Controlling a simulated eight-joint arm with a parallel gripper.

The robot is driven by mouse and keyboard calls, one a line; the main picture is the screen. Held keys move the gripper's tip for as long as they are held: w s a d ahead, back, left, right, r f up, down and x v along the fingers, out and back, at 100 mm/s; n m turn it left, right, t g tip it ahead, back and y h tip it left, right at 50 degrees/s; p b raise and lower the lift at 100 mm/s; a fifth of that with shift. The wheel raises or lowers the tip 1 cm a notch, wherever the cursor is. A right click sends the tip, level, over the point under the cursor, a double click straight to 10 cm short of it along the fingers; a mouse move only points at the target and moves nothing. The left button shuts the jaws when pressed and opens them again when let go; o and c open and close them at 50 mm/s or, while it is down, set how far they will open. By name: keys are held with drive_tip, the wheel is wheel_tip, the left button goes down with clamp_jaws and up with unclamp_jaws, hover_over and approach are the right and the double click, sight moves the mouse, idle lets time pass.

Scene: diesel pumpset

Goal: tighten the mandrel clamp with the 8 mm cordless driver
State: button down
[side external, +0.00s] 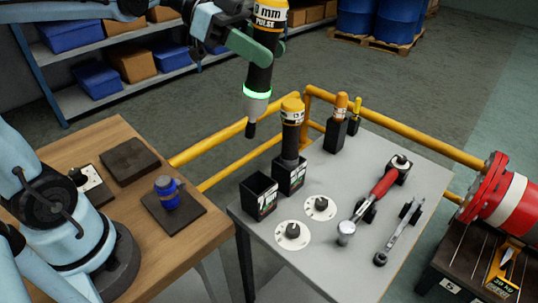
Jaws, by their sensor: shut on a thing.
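My gripper (262,42) is shut on a black cordless driver (258,78) with a yellow band at the top. The band reads "mm PULSE"; its number is partly cut off by the frame's top edge. The driver hangs almost upright, bit down, with a lit green ring near its lower end. Its tip is in the air above and left of the grey tool table. A second driver with an orange-yellow top (292,112) stands in a black holder. The black holder beside it (259,194) is empty. I cannot pick out the mandrel clamp in this view.
The grey table (330,255) carries two white discs with dark sockets, a red-handled wrench (376,192), another wrench (401,228) and smaller tools. Yellow rails (395,132) run behind. A red flanged part (497,190) is at right. A wooden table (150,245) with a blue item is at left.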

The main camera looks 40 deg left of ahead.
drive_tip(key=s+d+f+m+g+y, duration=0.3)
drive_tip(key=s+d+f+m+y, duration=0.15)
drive_tip(key=s+d, duration=0.55)
drive_tip(key=s+d+r+t+y, duration=0.1)
drive_tip(key=s+d+r+y, duration=0.45)
drive_tip(key=y, duration=0.35)
wheel_tip(320, 180, down, 27)
drive_tip(key=y, duration=0.2)
drive_tip(key=shift+a+t, duration=0.25)
drive_tip(key=shift+t, duration=0.05)
drive_tip(key=shift+s, duration=0.1)
drive_tip(key=shift+a, duration=2.95)
idle(1.4)
